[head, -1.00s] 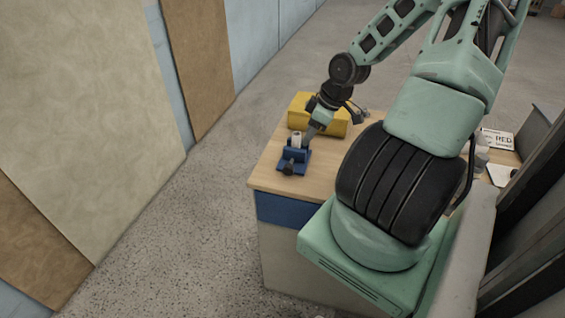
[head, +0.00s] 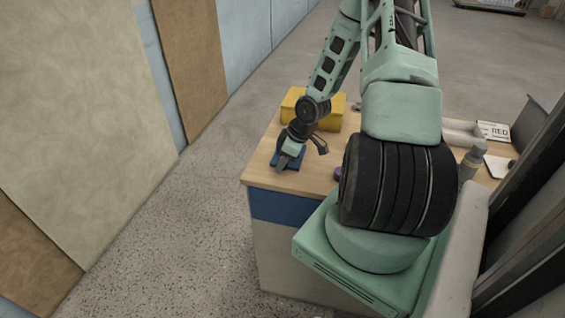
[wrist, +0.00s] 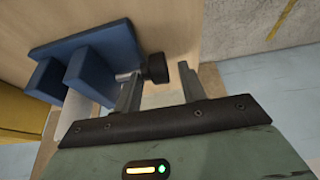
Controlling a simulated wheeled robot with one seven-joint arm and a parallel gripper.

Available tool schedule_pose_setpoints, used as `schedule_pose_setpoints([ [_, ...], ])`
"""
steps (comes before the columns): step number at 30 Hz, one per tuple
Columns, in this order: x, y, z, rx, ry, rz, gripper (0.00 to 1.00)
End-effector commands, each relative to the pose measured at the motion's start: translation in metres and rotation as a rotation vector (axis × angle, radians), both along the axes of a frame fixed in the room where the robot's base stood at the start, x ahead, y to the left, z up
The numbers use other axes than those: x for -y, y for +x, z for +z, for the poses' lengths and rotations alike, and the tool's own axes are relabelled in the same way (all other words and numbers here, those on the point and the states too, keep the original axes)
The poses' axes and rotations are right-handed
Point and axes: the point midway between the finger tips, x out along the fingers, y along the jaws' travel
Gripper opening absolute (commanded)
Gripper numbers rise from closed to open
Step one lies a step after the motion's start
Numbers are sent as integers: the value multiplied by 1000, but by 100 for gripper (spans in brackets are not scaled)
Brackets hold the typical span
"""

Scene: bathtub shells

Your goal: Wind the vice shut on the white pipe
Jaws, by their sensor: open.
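The blue vice (head: 299,164) sits near the left edge of the wooden table, partly hidden by my gripper (head: 284,161) in the head view. The wrist view shows the vice (wrist: 85,48) with two upright jaws and a metal screw ending in a dark knob (wrist: 157,68). My gripper (wrist: 159,76) is open, and the knob appears in the gap between its fingertips; I cannot tell whether they touch it. A pale piece, seemingly the white pipe (wrist: 70,113), shows beside the vice jaws, mostly cut off by my gripper. The pipe is hidden in the head view.
A yellow box (head: 291,105) stands behind the vice on the table (head: 262,172). A small purple thing (head: 338,174) lies to the right. A grey bottle (head: 470,162) and a card marked RED (head: 494,131) are farther right. The floor left of the table is clear.

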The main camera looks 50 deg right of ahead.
Motion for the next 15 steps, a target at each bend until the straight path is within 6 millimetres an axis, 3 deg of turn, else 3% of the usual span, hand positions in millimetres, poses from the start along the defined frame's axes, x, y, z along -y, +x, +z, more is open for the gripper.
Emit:
schedule_pose_setpoints([
  [12,-1,3,-7,0,-1,0,41],
  [15,-1,3,-7,0,-1,0,16],
])
